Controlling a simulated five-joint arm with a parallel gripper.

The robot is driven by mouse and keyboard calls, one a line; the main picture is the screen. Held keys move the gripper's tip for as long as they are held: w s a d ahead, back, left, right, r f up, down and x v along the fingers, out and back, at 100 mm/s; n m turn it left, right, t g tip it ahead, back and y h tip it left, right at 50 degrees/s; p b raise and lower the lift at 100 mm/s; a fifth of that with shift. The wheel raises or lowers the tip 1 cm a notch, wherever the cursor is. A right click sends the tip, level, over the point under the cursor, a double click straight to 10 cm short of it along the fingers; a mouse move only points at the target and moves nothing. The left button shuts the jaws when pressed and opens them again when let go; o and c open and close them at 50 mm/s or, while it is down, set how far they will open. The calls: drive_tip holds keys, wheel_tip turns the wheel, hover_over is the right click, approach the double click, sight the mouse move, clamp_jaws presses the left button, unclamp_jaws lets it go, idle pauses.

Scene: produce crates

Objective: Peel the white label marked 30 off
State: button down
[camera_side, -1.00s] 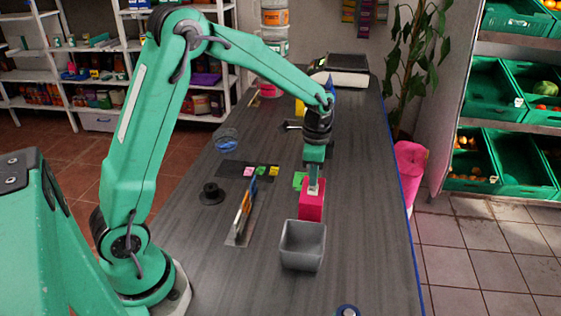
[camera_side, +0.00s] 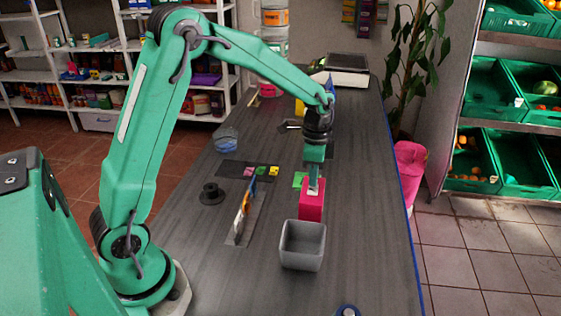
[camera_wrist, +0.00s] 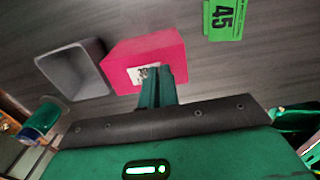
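A pink-red box (camera_side: 312,208) stands on the dark table just behind a grey open bin. In the wrist view the box (camera_wrist: 128,55) shows a white label (camera_wrist: 137,76) with dark print on its face, partly hidden by my fingers; the number is not fully readable. My gripper (camera_side: 314,186) points down at the top of the box, with its tips at or very near the label. In the wrist view the two green fingers of my gripper (camera_wrist: 158,75) look close together beside the label; whether they pinch its edge is not clear.
The grey bin (camera_side: 303,245) stands in front of the box. A green card marked 45 (camera_wrist: 223,18) lies beside the box. A narrow rack (camera_side: 241,222) with upright cards and a black round piece (camera_side: 211,194) are to the left. The table's right side is clear.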

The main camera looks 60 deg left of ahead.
drive_tip(key=shift+r, duration=1.95)
idle(1.5)
wheel_tip(320, 180, up, 6)
idle(0.9)
